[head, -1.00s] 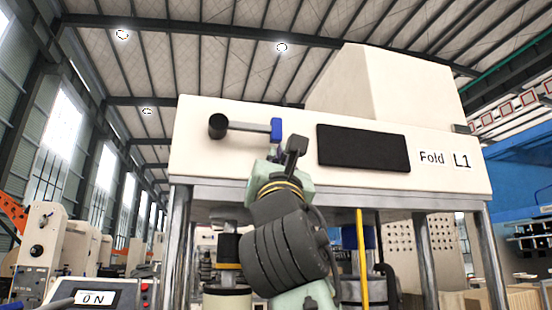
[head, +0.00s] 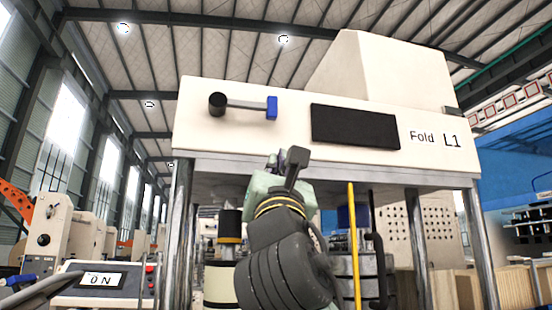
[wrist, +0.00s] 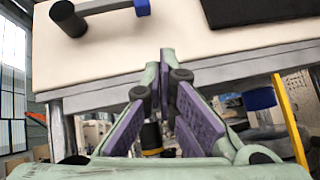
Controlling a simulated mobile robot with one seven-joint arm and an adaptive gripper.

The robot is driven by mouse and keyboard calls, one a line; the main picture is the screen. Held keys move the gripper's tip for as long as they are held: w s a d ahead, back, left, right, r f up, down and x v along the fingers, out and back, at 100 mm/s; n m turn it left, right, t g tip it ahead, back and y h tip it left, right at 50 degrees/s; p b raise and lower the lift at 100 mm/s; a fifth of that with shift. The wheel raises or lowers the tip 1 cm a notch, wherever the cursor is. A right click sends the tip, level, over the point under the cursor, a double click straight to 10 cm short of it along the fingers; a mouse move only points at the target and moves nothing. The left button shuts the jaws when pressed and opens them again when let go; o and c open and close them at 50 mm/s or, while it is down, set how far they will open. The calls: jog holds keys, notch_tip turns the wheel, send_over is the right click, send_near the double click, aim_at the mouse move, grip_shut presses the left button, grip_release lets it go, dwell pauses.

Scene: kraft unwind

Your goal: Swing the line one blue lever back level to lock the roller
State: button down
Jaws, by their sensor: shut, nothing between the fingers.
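The line one lever is a grey bar (head: 246,103) on a black round pivot (head: 217,104), with a blue end (head: 271,107) at right. It sits on the white panel marked "Fold L1" (head: 436,139) and lies nearly level. It also shows at the top of the wrist view, with its blue end (wrist: 142,7) cut by the edge. My gripper (head: 279,158) is below the blue end, at the panel's lower edge, apart from the lever. Its purple-padded fingers (wrist: 166,85) are shut and empty. The roller cannot be told for sure.
A dark screen (head: 354,127) is right of the lever. Metal posts (head: 182,235) hold up the panel. A yellow rod (head: 353,245) and dark cylinders stand beneath it. A control box reading "ON" (head: 92,280) is at lower left. Open air lies left of the panel.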

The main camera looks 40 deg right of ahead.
jog(key=v, duration=0.1)
jog(key=b+v, duration=0.1)
jog(key=v, duration=0.3)
jog(key=shift+s+d, duration=0.15)
jog(key=shift+d, duration=0.2)
jog(key=shift+f, duration=0.1)
